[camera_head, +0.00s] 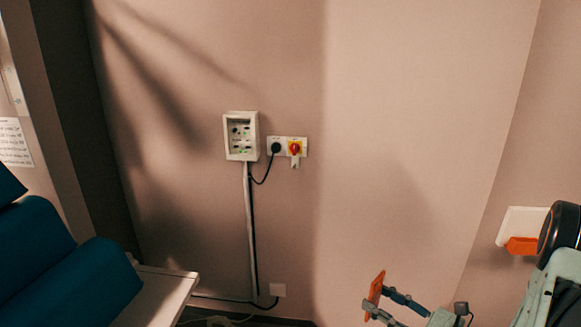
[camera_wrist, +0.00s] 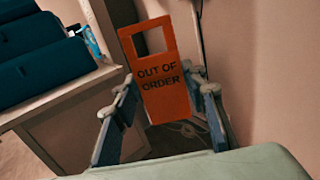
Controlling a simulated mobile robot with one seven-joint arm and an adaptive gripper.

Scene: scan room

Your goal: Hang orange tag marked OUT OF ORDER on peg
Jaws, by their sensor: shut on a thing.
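The orange tag (camera_wrist: 161,101) fills the middle of the wrist view, with OUT OF ORDER in dark letters and a square cut-out in its upper part. My gripper (camera_wrist: 160,84) is shut on it, one finger on each side. In the head view the tag (camera_head: 375,288) shows nearly edge-on, in my gripper (camera_head: 377,301) at the bottom right, held apart from the wall. I cannot clearly make out a peg. A white plate (camera_head: 519,219) on the right wall has an orange piece (camera_head: 522,246) at its lower edge, partly behind my arm.
Cables run down to the floor. Blue cushions (camera_head: 75,275) and a white table (camera_head: 165,288) stand at the left. The wall between switch and right corner is bare.

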